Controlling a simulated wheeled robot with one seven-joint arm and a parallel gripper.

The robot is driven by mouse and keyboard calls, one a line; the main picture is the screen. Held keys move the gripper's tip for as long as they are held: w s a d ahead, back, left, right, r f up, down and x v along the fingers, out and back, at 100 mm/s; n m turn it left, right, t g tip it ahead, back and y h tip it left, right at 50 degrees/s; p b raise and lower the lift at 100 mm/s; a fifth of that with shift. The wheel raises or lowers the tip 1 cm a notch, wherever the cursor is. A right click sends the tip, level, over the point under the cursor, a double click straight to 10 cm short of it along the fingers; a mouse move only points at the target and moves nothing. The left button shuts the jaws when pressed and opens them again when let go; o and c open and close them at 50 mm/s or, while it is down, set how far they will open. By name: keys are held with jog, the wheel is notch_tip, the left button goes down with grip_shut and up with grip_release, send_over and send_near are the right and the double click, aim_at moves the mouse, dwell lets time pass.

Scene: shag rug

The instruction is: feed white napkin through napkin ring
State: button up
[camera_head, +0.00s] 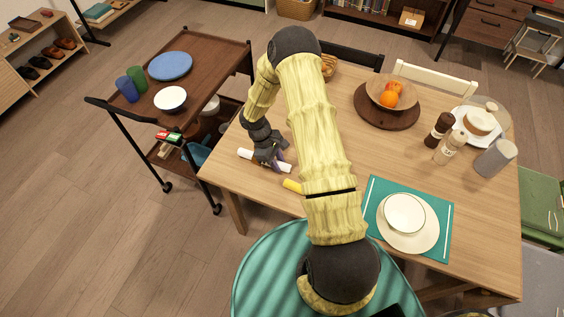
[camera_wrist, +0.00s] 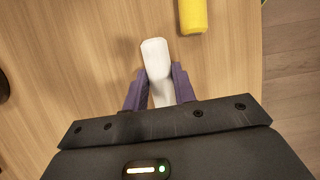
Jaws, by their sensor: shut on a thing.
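The white napkin (camera_head: 245,154) is a slim white roll near the table's left edge in the head view. In the wrist view the white napkin (camera_wrist: 154,52) lies between the two purple fingers, and its far end sticks out past them. My gripper (camera_wrist: 160,76) is shut on it; in the head view my gripper (camera_head: 274,161) hides the roll's middle. A yellow cylinder (camera_head: 293,186) lies on the table close by, apart from the napkin. It also shows in the wrist view (camera_wrist: 193,14). I cannot tell whether it is hollow or is the napkin ring.
The wooden table (camera_head: 240,177) also holds a fruit bowl (camera_head: 377,93), dark and wooden mills (camera_head: 439,128), a grey canister (camera_head: 495,158) and a plate setting on a teal placemat (camera_head: 443,249). A teal chair (camera_head: 255,280) stands in front. A dark cart (camera_head: 205,75) stands left.

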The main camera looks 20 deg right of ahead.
dwell(0.3)
jog(key=o, duration=1)
jog(key=shift+w, duration=0.1)
jog(key=shift+r, duration=0.1)
jog(key=b+v, duration=0.2)
jog(key=v, duration=1.5)
jog(key=shift+r, duration=0.15)
